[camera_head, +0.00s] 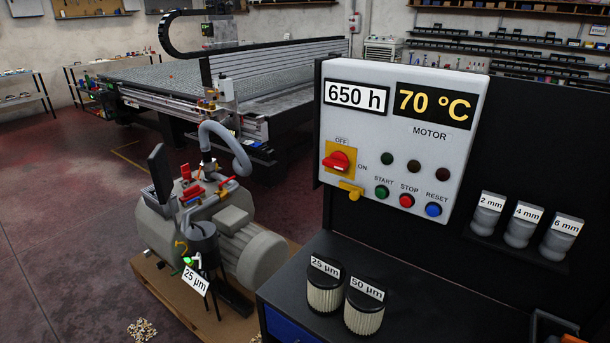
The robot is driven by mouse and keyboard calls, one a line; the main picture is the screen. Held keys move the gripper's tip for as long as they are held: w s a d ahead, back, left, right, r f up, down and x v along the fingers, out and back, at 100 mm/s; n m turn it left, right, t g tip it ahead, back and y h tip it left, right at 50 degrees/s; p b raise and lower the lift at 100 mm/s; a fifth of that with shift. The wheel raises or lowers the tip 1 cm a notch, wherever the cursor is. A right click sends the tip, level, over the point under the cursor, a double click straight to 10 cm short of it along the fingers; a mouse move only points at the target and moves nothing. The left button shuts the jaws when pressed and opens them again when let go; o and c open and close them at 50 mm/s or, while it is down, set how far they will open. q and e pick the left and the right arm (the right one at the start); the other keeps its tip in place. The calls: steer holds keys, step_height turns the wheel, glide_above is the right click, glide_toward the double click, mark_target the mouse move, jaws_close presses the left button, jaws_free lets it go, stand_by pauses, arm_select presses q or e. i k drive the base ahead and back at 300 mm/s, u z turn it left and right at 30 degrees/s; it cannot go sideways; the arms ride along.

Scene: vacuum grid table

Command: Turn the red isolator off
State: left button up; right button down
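The red isolator (337,161) is a rotary handle on a yellow plate (346,148) at the left of a light grey control panel (462,103). OFF is printed above it and ON to its right. The handle lies roughly sideways, its long axis nearer the ON side than upright. A yellow tab or hasp (350,189) sits just below the plate. Neither of my grippers shows in the head view, and nothing touches the isolator.
START (382,192), STOP (407,200) and RESET (433,209) buttons sit right of the isolator. Two labelled filters, 25 µm (325,287) and 50 µm (364,306), stand on the dark bench below. A vacuum pump (218,222) stands on the left.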

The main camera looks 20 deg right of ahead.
mark_target(338, 161)
steer(key=k, duration=0.2)
steer(key=z, duration=2.6)
steer(key=i, duration=0.1)
steer(key=u, duration=1.9)
